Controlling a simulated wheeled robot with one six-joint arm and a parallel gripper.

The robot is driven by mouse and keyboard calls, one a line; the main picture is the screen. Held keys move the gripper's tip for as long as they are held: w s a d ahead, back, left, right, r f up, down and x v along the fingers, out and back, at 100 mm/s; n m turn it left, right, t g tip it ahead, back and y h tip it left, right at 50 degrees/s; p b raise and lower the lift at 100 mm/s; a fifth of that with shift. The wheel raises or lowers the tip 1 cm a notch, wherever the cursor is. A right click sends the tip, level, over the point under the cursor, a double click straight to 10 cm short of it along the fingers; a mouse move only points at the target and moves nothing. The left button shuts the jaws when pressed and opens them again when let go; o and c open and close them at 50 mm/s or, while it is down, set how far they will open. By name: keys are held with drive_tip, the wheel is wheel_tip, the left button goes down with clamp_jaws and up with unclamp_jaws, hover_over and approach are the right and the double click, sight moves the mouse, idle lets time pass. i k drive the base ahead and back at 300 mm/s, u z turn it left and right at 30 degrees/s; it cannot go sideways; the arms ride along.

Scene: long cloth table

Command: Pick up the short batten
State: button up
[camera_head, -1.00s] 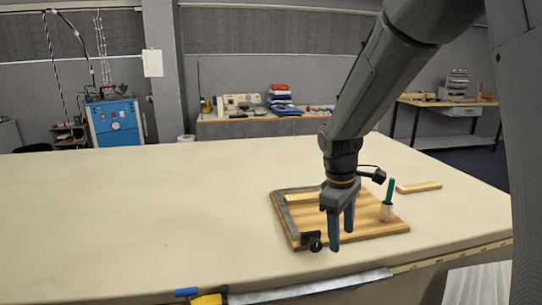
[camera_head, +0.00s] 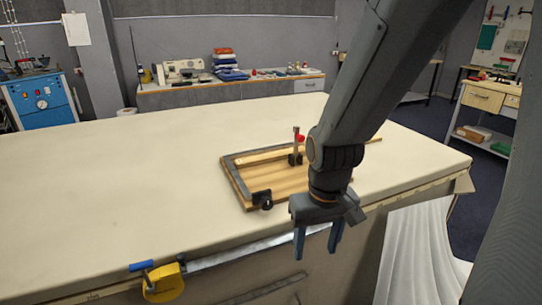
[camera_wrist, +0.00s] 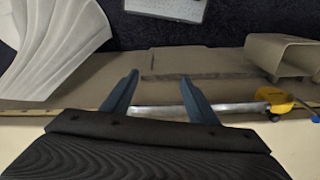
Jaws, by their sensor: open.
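A light wood batten (camera_head: 262,155) lies along the back of a wooden board (camera_head: 275,184) with a grey edge strip. The tip of another batten (camera_head: 374,140) shows right of my arm; the rest is hidden behind the arm. I cannot tell from this view which is shorter. My gripper (camera_head: 317,250) is open and empty, pointing down in front of the board, around the table's front edge. In the wrist view my open fingers (camera_wrist: 160,96) have no batten between them.
A dark clamp with a red top (camera_head: 298,141) stands at the board's back, and a black clamp (camera_head: 262,199) at its front corner. A yellow clamp (camera_head: 163,282) and metal bar sit along the table's front edge. The cloth table (camera_head: 110,190) is clear on the left.

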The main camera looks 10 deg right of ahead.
sight(246, 161)
drive_tip(key=z, duration=2.5)
drive_tip(key=k, duration=1.35)
drive_tip(key=u, duration=2.1)
drive_tip(key=i, duration=0.5)
drive_tip(key=u, duration=0.1)
